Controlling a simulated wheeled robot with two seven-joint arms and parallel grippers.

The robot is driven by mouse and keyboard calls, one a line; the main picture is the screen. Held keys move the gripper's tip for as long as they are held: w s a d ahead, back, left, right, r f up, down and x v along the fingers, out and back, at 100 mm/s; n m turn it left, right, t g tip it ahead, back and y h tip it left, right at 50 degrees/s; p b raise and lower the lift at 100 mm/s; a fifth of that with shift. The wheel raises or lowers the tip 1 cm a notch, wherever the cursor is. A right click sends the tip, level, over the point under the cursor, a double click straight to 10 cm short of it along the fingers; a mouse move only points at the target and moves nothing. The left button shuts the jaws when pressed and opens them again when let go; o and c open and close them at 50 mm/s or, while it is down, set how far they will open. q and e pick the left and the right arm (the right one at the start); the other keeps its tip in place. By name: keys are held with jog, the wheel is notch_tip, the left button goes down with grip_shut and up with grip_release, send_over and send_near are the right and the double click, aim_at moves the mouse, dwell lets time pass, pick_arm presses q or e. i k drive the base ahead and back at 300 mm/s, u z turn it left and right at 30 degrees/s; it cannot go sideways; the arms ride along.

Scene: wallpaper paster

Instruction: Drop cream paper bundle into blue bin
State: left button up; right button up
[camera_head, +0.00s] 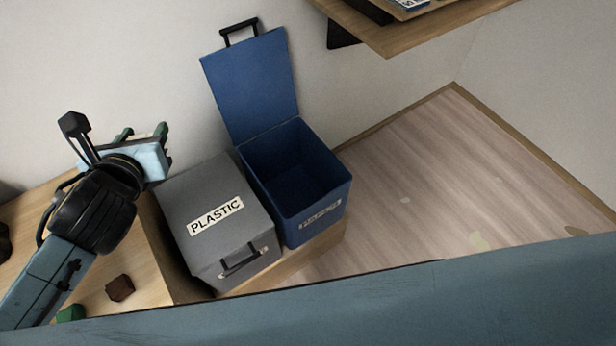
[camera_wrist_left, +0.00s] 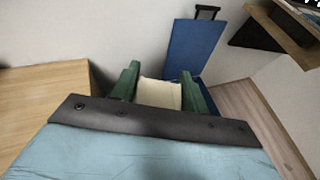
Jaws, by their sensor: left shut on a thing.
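The cream paper bundle (camera_wrist_left: 160,94) shows in the left wrist view between the two green fingers of my left gripper (camera_wrist_left: 160,90), which is shut on it. In the wrist view the blue lid (camera_wrist_left: 194,48) rises behind the bundle. My right gripper is not in view.
A closed grey bin (camera_head: 215,220) labelled PLASTIC stands between my left arm and the blue bin. A wooden table (camera_head: 150,275) at left holds a brown block (camera_head: 120,288) and a green block (camera_head: 71,314). A wooden shelf (camera_head: 400,32) juts out at upper right. Floor at right is mostly clear.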

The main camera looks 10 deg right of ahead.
aim_at(291, 203)
jog(key=z, duration=2.45)
jog(key=i, duration=1.5)
jog(key=u, duration=3.35)
jog(key=i, duration=0.5)
jog(key=z, duration=0.05)
